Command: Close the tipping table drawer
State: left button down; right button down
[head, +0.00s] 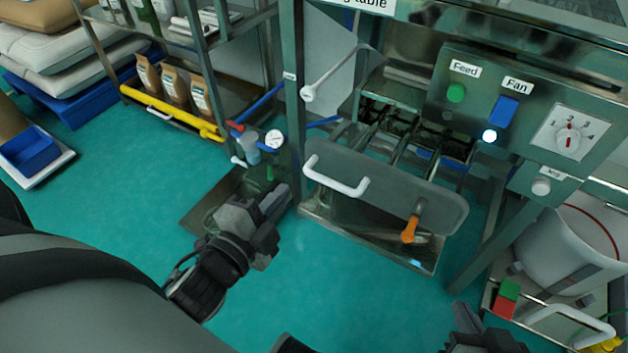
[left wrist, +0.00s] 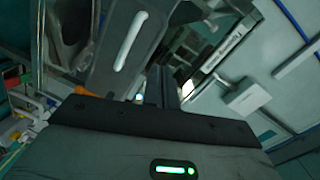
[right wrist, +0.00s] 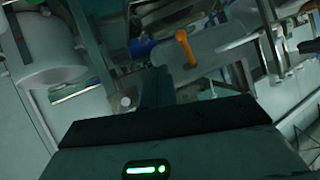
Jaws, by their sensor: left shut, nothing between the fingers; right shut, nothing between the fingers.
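The tipping table drawer has a grey front panel (head: 385,187) with a white handle (head: 335,178) and an orange lever (head: 410,229). The drawer stands pulled out, with dark compartments (head: 400,130) showing behind the panel. My left gripper (head: 282,195) is shut and empty, left of the panel and apart from it. The left wrist view shows the white handle (left wrist: 130,40) beyond its fingers (left wrist: 163,85). My right gripper (head: 472,318) is shut and empty at the bottom, below the panel. The right wrist view shows the orange lever (right wrist: 185,48) beyond its fingers (right wrist: 157,88).
A control panel (head: 520,110) with a green Feed button, a blue Fan switch and a dial is above right. A white bucket (head: 570,245) stands at the right. A gauge (head: 275,140) and a metal tray (head: 200,215) are at the left. The green floor in front is clear.

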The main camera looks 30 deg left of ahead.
pick_arm(q)
notch_tip(320, 180, down, 2)
jog(key=m+b, duration=0.2)
jog(key=m, duration=0.1)
jog(key=m+t, duration=0.1)
send_near(324, 144)
jog(key=shift+h, duration=0.3)
jog(key=w, duration=0.7)
